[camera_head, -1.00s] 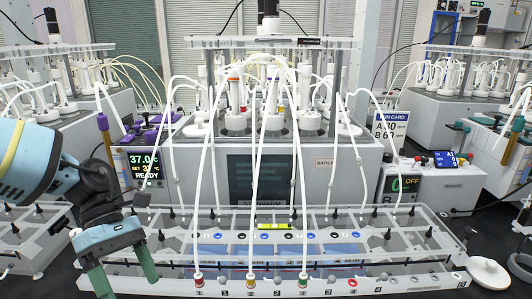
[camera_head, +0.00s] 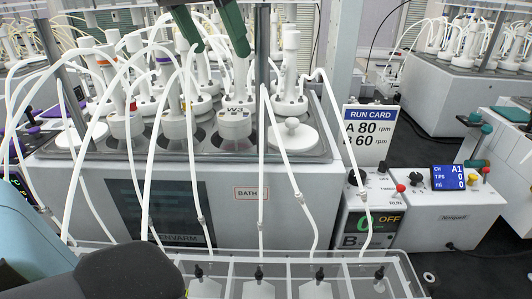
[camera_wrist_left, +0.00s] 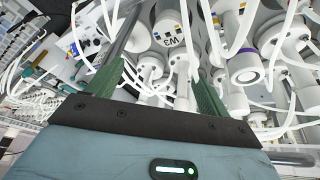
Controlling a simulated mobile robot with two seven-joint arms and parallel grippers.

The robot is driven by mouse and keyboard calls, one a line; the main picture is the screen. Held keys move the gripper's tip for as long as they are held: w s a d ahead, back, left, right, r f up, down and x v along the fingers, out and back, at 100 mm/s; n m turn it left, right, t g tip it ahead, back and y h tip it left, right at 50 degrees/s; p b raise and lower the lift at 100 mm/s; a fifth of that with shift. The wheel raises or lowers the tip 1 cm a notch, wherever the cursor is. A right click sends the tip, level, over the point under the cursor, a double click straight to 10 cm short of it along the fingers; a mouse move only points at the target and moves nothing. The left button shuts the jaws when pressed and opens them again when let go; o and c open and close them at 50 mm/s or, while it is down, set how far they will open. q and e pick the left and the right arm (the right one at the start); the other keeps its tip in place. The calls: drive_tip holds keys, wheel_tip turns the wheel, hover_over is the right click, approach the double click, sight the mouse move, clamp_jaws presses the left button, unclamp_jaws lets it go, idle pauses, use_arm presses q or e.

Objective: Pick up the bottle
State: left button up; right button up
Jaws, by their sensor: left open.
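Several white bottles with tall white necks and tubes stand in the bath. The one labelled W3 (camera_head: 235,122) is near the front; it also shows at the top of the left wrist view (camera_wrist_left: 172,30). My left gripper (camera_head: 220,50) has green fingers, spread apart and empty, above and in front of the bottles near the top of the head view. In the left wrist view its fingers (camera_wrist_left: 160,75) point toward the bottle necks, with W3 beyond the gap between them. I cannot tell whether a finger touches a tube. Which bottle the task means is not shown. My right gripper is not in view.
White tubes arch over the front of the bath (camera_head: 90,200) to a clear rack (camera_head: 290,270). A metal post (camera_head: 262,110) stands beside W3. A white stopper (camera_head: 292,135) is on the bath lid. A run card (camera_head: 370,133) and control boxes (camera_head: 450,205) stand at right.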

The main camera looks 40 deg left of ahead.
use_arm(q)
hover_over(234, 117)
drive_tip(key=s+a, duration=0.1)
drive_tip(key=s, duration=0.1)
drive_tip(key=shift+f, duration=3.65)
drive_tip(key=shift+y, duration=0.3)
drive_tip(key=b+x, duration=0.1)
drive_tip(key=x, duration=0.6)
drive_tip(key=shift+f, duration=0.25)
drive_tip(key=shift+w+r, duration=0.1)
clamp_jaws()
